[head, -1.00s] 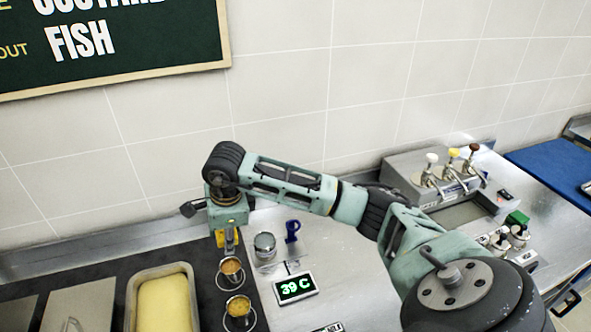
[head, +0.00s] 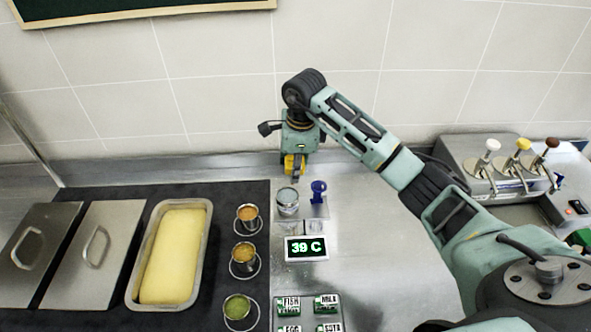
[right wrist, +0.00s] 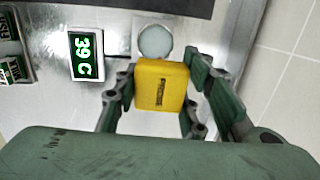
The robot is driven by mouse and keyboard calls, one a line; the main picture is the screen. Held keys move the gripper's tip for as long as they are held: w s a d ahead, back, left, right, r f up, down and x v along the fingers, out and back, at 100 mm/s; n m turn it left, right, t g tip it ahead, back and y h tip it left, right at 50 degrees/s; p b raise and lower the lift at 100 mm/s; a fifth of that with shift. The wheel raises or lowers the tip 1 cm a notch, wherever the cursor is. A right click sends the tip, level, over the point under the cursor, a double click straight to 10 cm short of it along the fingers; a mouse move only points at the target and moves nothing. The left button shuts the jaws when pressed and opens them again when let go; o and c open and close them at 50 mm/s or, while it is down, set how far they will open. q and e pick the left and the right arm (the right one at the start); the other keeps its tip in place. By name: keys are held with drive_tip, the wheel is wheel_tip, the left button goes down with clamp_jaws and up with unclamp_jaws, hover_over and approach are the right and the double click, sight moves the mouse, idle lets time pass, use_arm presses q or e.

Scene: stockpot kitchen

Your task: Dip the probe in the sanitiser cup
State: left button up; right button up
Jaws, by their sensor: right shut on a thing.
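My right gripper (head: 296,170) is shut on the yellow probe (head: 291,165), which also shows between the fingers in the right wrist view (right wrist: 161,86). The sanitiser cup (head: 288,206) is a small metal cup with pale blue-grey liquid. It stands on the steel counter just right of the dark mat. In the head view the probe is just above the cup's far rim. In the right wrist view the cup (right wrist: 155,40) shows just beyond the yellow handle. The probe's thin stem is not clearly visible, so I cannot tell whether it touches the liquid. My left gripper is out of view.
A blue holder (head: 319,188) stands right of the cup. A display (head: 306,248) reading 39 C lies in front. Small sauce pots (head: 245,258), a tray with a yellow block (head: 205,262) and steel lids (head: 95,250) are left. Bare counter (head: 375,260) lies right.

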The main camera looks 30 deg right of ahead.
sight(287, 174)
drive_tip(key=shift+w+a+f, duration=0.1)
drive_tip(key=shift+a+f, duration=0.05)
drive_tip(key=shift+a, duration=0.1)
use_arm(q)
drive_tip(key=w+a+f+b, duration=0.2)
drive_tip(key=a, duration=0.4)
use_arm(e)
drive_tip(key=shift+w+a+f, duration=0.15)
drive_tip(key=shift+a+f, duration=0.25)
drive_tip(key=shift+f, duration=0.2)
drive_tip(key=shift+w+a+f, duration=0.1)
drive_tip(key=shift+a+f, duration=0.3)
drive_tip(key=shift+f, duration=0.15)
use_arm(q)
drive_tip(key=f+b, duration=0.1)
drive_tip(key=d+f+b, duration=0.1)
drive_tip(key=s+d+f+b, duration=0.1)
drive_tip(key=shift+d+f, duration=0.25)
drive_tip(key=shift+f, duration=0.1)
use_arm(e)
drive_tip(key=f, duration=0.5)
drive_tip(key=shift+d, duration=0.25)
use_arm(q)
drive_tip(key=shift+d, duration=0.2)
use_arm(e)
drive_tip(key=shift+f, duration=0.1)
